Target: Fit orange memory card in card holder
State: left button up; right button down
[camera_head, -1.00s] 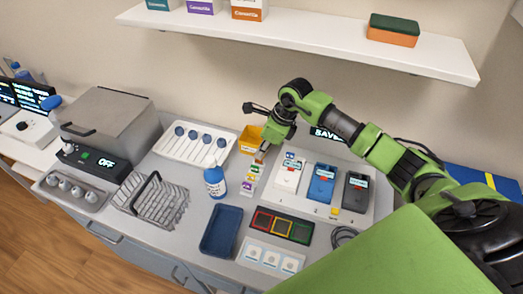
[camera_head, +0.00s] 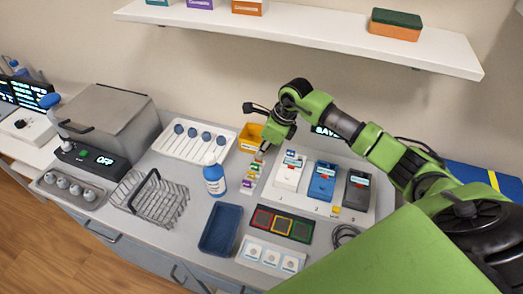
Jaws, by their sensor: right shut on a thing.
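The card holder (camera_head: 249,188) is a narrow pale strip on the bench with several small coloured cards standing in it. It lies between the blue-labelled bottle and the white device base. My right gripper (camera_head: 262,150) is directly above the far end of the holder, pointing down. It is shut on a small orange card (camera_head: 259,156), which shows just below the fingertips. Whether the card touches the holder is too small to tell. My left gripper is not in view.
A bottle (camera_head: 214,181) stands close left of the holder. White, blue and black devices (camera_head: 322,182) stand close on its right. A yellow bin (camera_head: 250,138) is behind. A blue tray (camera_head: 220,228) and a three-colour pad (camera_head: 281,223) lie in front. A shelf (camera_head: 300,36) hangs above.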

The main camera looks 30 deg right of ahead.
jog(key=shift+f+b, duration=0.5)
jog(key=shift+b, duration=0.05)
dwell(0.5)
dwell(0.5)
jog(key=c, duration=2.5)
grip_release()
jog(key=shift+r, duration=0.1)
jog(key=shift+r+p, duration=1.05)
jog(key=shift+r, duration=0.85)
jog(key=shift+o, duration=0.4)
jog(key=o, duration=0.5)
